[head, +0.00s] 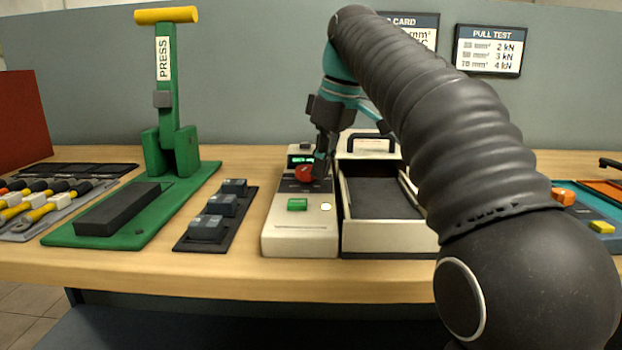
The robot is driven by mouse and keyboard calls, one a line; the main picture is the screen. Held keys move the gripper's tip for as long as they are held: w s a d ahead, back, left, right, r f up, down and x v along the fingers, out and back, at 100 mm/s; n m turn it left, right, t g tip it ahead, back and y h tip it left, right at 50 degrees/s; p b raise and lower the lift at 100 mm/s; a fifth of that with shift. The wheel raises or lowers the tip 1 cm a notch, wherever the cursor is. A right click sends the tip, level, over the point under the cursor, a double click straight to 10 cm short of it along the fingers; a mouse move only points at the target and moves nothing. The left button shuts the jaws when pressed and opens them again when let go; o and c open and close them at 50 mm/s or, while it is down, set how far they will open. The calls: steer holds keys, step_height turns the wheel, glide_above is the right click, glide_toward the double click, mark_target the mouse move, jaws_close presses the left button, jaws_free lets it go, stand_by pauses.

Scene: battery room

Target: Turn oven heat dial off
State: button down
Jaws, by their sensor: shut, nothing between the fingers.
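The oven's beige control unit (286,232) stands in the middle of the bench. On its top are a red dial (304,174), a green lit display (301,160), a green button (297,204) and a small white round spot (326,206). My gripper (321,176) is shut and points down at the right side of the red dial, with nothing held. It partly covers the dial, and I cannot tell whether the fingertips touch it. The dial's pointer setting and the display text are too small to read.
A beige box with an open drawer (388,239) adjoins the unit on the right, partly behind my arm. Left are a black tray with grey blocks (178,243), a green press (168,150) and tools (45,208). Bare bench lies in front.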

steer(key=shift+w+d+p, duration=0.5)
steer(key=shift+w+p, duration=0.2)
steer(key=shift+p, duration=0.9)
steer(key=shift+w+d, duration=0.1)
steer(key=shift+w, duration=0.3)
steer(key=shift+d, duration=0.2)
steer(key=shift+d, duration=0.2)
steer(key=a+v, duration=0.1)
steer(key=v, duration=0.4)
steer(key=shift+w+r, duration=0.25)
steer(key=shift+r, duration=0.3)
